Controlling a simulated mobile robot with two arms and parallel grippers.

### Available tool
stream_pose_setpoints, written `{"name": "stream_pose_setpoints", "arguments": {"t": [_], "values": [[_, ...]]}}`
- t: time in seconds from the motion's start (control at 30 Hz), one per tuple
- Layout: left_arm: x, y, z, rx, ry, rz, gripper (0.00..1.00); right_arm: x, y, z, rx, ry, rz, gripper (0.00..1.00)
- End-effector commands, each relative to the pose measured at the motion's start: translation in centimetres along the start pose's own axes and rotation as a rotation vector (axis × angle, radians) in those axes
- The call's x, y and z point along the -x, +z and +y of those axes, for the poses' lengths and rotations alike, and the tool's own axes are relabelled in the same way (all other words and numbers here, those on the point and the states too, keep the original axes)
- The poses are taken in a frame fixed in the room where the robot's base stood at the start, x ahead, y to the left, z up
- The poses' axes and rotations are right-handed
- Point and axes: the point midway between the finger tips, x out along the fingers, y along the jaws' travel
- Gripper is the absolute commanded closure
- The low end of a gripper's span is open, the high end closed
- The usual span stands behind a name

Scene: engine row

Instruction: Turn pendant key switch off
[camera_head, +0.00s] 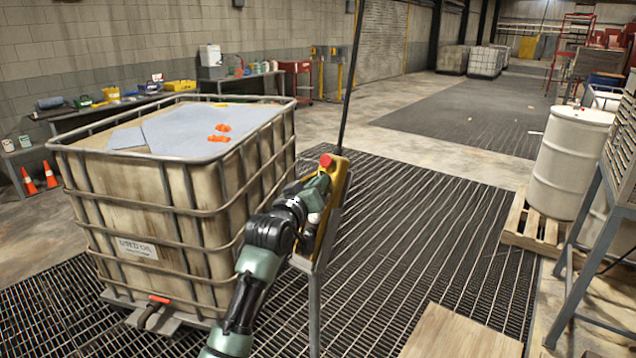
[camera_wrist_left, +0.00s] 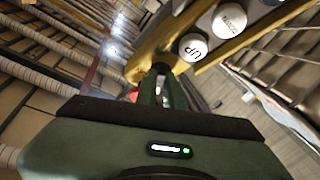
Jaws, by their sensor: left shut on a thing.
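The yellow pendant (camera_head: 333,200) hangs upright on a dark cable, with a red mushroom button (camera_head: 326,160) near its top. My left gripper (camera_head: 318,188) is at its front face. In the left wrist view the yellow pendant body (camera_wrist_left: 150,55) crosses the top, with a white UP button (camera_wrist_left: 193,47) and another white button (camera_wrist_left: 229,20) beside the fingers. The left fingers (camera_wrist_left: 161,75) are close together against the pendant face, shut on the key switch. The key itself is hidden between the fingertips, so its angle cannot be told. My right gripper is not in view.
A caged used-oil tank (camera_head: 170,215) stands close on the left of my arm, with grey pads on top. A white drum (camera_head: 569,160) stands on a wooden pallet (camera_head: 530,228) at right. The grating floor (camera_head: 430,230) between is mostly clear.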

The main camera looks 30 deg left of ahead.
Motion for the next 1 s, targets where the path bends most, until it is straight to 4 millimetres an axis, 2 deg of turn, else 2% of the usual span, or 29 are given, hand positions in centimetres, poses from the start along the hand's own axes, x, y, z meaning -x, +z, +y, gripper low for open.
{"name": "stream_pose_setpoints", "arguments": {"t": [0.13, 0.2, 0.23, 0.63, 1.0], "values": [[0.0, 0.0, 0.1, 0.002, 0.002, 0.001, 1.0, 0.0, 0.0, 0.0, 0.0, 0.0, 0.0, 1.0], [0.0, 0.0, 0.1, 0.002, 0.002, 0.001, 0.77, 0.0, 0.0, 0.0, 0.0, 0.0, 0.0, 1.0], [0.0, 0.0, 0.1, 0.002, 0.002, 0.001, 0.69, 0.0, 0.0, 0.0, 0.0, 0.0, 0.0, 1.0], [0.5, 0.1, 0.0, 0.0, 0.002, 0.001, 0.69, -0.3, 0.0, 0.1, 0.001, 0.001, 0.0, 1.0], [6.0, 0.3, -0.1, 0.0, 0.003, 0.001, 0.69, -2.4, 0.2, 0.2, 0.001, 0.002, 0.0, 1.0]]}}
